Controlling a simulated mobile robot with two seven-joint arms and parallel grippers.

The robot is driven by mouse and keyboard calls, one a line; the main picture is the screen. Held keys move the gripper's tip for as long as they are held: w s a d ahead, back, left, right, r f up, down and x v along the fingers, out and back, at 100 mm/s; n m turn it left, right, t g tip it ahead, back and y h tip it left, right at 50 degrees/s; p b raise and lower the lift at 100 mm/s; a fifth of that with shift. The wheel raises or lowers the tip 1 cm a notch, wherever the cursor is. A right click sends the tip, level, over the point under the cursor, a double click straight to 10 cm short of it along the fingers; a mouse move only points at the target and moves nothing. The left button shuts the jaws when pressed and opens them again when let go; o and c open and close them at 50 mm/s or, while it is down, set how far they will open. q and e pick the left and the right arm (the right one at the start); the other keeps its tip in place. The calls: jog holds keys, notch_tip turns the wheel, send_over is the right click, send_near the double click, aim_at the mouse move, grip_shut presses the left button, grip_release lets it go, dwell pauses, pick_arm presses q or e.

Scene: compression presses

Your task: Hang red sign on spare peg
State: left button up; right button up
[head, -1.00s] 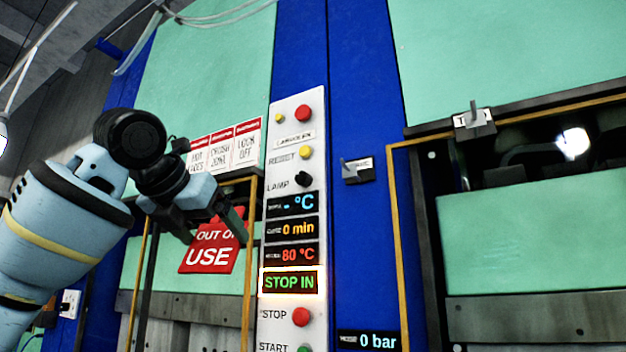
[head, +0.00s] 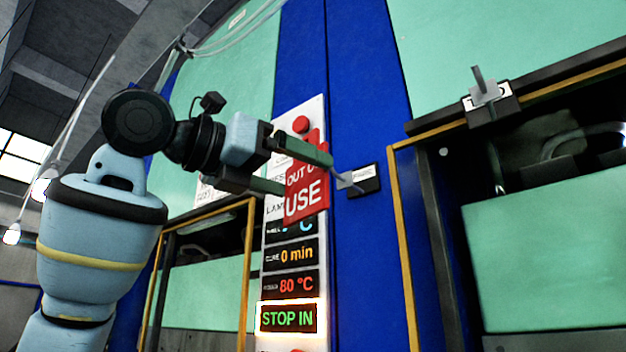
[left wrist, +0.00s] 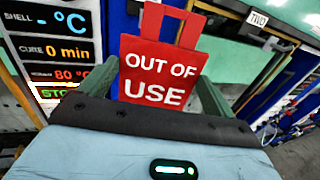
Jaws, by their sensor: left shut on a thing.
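The red sign (head: 306,197), reading "OUT OF USE", is held between the fingers of my left gripper (head: 308,174) in front of the press control panel. In the left wrist view the sign (left wrist: 158,75) is roughly upright, with an open red loop (left wrist: 190,32) at its top. A grey peg on a small labelled plate (head: 362,181) stands on the blue column just right of the sign; its label is too small to read. The sign's right edge appears close to that peg's tip; I cannot tell whether they touch. My right gripper is not in view.
Another peg (head: 484,88) sits on the right press frame; its label (left wrist: 258,18) reads "TWO" in the left wrist view. The control panel (head: 290,258) with lit displays is just behind the sign. Yellow-edged press openings lie on both sides.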

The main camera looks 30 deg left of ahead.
aim_at(292, 196)
pick_arm(q)
jog(key=shift+s+a, duration=0.2)
jog(key=shift+s, duration=0.2)
jog(key=shift+a+x, duration=0.25)
jog(key=shift+x, duration=0.9)
jog(key=w+f, duration=0.1)
jog(key=w, duration=0.6)
jog(key=shift+w+d+f, duration=0.3)
jog(key=shift+w+f, duration=0.05)
jog(key=shift+w, duration=0.05)
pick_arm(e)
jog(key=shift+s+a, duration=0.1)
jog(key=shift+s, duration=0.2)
pick_arm(q)
jog(key=o, duration=0.8)
jog(key=shift+v, duration=3.9)
jog(key=shift+w+f, duration=0.1)
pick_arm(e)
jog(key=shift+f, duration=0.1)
